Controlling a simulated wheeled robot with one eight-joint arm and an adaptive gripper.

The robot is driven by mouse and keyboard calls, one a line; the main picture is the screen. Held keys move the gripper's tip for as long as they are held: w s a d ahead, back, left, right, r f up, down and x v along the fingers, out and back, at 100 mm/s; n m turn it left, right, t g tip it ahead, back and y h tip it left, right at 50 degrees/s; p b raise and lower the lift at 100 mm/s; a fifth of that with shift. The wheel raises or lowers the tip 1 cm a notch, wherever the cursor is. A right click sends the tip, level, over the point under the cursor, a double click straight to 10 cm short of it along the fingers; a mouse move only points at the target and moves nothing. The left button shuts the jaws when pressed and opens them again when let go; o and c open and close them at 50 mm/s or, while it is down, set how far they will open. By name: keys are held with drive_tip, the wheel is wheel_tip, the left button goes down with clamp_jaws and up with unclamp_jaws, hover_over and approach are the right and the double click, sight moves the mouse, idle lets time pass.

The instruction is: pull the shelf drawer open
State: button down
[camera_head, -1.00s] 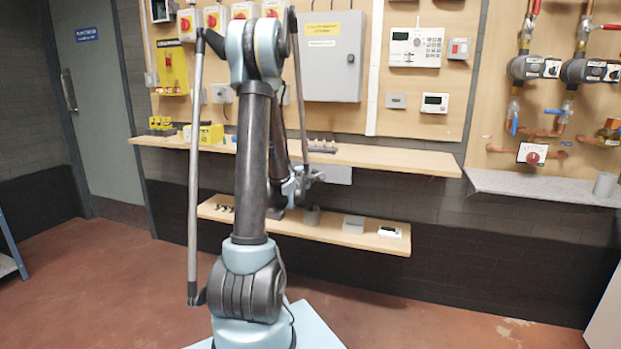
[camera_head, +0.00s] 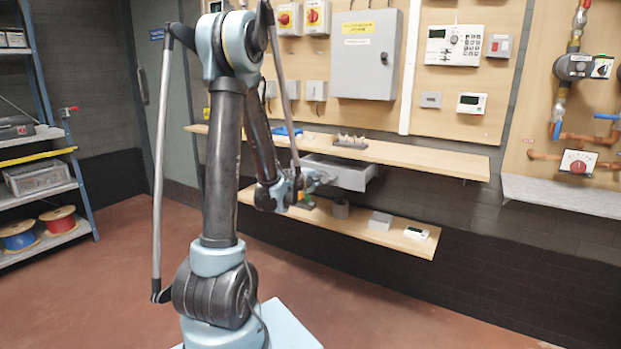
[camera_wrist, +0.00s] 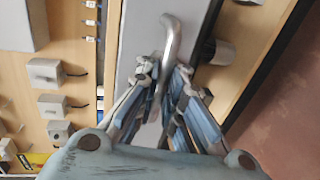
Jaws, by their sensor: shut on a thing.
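The shelf drawer (camera_head: 350,175) is a light grey box under the upper wooden shelf (camera_head: 400,153). In the head view it stands out from the shelf's front edge, partly open. Its bent metal handle (camera_wrist: 172,45) shows in the wrist view, running between the fingers. My gripper (camera_head: 308,182) is at the drawer's front in the head view. In the wrist view my gripper (camera_wrist: 165,85) is shut on the handle. The lower end of the handle is hidden among the fingers.
A grey cabinet (camera_head: 365,55) hangs above. A blue rack (camera_head: 45,145) stands at left. The red floor in front is clear.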

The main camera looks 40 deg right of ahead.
drive_tip(key=shift+s+a, duration=0.25)
drive_tip(key=shift+s, duration=0.2)
drive_tip(key=c, duration=2)
unclamp_jaws()
drive_tip(key=shift+s, duration=0.1)
drive_tip(key=shift+o, duration=0.2)
drive_tip(key=shift+a, duration=0.15)
drive_tip(key=v, duration=1.1)
drive_tip(key=shift+a, duration=0.4)
